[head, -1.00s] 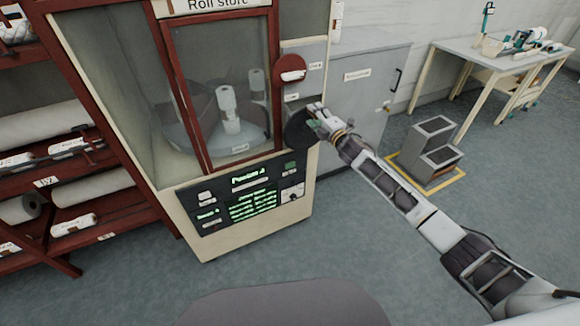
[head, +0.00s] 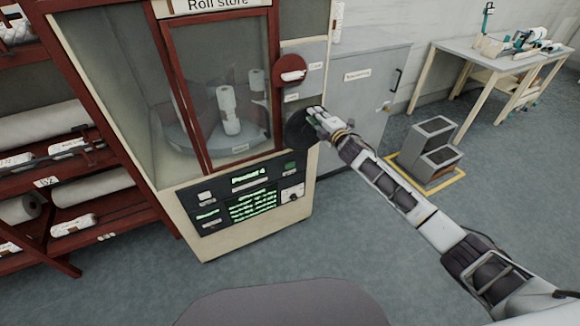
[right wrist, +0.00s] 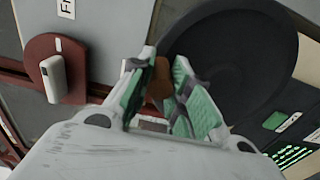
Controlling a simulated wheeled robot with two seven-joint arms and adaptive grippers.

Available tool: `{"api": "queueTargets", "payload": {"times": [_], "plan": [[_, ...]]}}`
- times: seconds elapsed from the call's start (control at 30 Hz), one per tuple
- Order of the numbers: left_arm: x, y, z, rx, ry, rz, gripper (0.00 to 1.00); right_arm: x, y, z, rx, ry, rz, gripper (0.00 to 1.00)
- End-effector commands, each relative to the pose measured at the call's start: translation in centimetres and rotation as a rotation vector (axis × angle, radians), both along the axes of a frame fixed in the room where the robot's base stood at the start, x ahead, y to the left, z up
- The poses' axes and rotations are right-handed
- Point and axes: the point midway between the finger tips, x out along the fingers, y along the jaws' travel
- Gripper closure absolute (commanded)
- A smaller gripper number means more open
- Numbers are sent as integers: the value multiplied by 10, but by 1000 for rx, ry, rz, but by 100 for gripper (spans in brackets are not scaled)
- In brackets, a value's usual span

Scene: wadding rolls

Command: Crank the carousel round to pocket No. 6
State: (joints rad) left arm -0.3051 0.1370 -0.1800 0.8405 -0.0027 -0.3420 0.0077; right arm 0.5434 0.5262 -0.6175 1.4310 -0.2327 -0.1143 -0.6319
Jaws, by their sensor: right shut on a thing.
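The roll store cabinet has a window with the carousel (head: 181,140) behind it, a grey pocketed drum. White rolls (head: 229,112) stand in it. On the cabinet's right side is the crank, a black disc (head: 297,132), which also fills the upper right of the right wrist view (right wrist: 235,55). My right gripper (head: 320,115) is at the disc's edge. In the right wrist view its green-padded fingers (right wrist: 160,90) are closed on the brown crank handle (right wrist: 160,78). The lit display (head: 249,177) seems to read position 4, but is blurred. My left gripper is out of view.
A red round knob with a white grip (head: 291,74) sits above the crank. A grey cabinet (head: 362,90) stands to the right, then grey steps (head: 432,150) on a yellow-marked floor patch. Red shelves of rolls (head: 95,215) are at left.

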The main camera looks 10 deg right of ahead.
Motion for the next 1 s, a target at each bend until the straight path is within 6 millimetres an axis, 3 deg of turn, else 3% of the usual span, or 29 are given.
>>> {"api": "queueTargets", "payload": {"times": [0.6, 1.0], "plan": [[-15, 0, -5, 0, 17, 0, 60, 12, -35, -13, -4, 5, -2, 95], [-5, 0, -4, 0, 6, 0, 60, 15, -43, -16, -2, 6, -1, 95]]}}
